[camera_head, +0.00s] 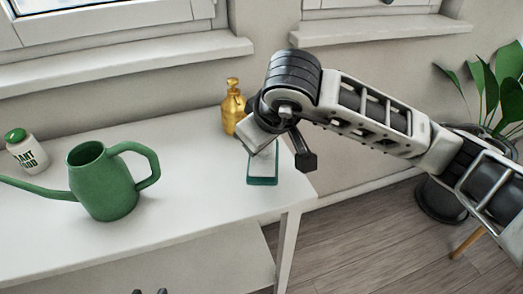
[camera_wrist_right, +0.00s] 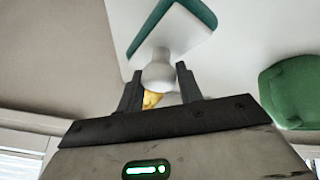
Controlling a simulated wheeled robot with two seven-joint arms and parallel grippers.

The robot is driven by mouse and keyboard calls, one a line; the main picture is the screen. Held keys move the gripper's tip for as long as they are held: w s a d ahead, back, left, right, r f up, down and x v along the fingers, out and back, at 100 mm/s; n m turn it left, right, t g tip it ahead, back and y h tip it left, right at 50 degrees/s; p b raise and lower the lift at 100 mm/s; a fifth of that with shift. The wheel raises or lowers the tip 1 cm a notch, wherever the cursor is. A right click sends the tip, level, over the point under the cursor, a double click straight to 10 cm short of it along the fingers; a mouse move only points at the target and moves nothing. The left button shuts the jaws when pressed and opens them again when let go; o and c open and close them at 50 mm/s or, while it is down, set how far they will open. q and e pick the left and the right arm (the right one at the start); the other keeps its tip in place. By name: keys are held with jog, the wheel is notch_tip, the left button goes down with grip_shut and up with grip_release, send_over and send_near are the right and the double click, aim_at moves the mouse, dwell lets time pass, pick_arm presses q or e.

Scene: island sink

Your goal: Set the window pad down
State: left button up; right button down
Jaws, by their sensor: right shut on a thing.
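The window pad (camera_head: 262,168) is a white block with a green edge. It is at the right end of the white table, upright below my right gripper; I cannot tell whether it touches the tabletop. In the right wrist view the pad (camera_wrist_right: 182,28) has a white rounded handle between the fingers of my right gripper (camera_wrist_right: 158,80), which is shut on it. In the head view the right gripper's fingers are mostly hidden by the wrist. My left gripper (camera_head: 150,292) shows only two dark fingertips, apart and empty, at the bottom edge.
On the white table (camera_head: 190,200) stand a green watering can (camera_head: 105,185), a plant food jar (camera_head: 27,152) and a gold bottle (camera_head: 233,108) close behind the pad. The table's right edge is near the pad. A potted plant (camera_head: 490,90) stands at right.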

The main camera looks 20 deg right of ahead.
aim_at(262, 152)
jog(key=shift+w+f, duration=0.2)
jog(key=shift+w+d+f, duration=0.1)
jog(key=shift+w+f, duration=0.1)
jog(key=shift+f, duration=0.8)
jog(key=shift+w+d+f, duration=0.1)
jog(key=shift+w+f, duration=0.05)
jog(key=shift+f, duration=0.8)
pick_arm(q)
jog(key=shift+w+r, duration=0.25)
jog(key=shift+w, duration=0.05)
pick_arm(e)
jog(key=shift+f, duration=0.15)
jog(key=c, duration=0.9)
grip_release()
jog(key=shift+a, duration=0.1)
pick_arm(q)
jog(key=shift+s+f, duration=0.2)
jog(key=shift+f, duration=0.05)
jog(key=shift+r, duration=0.1)
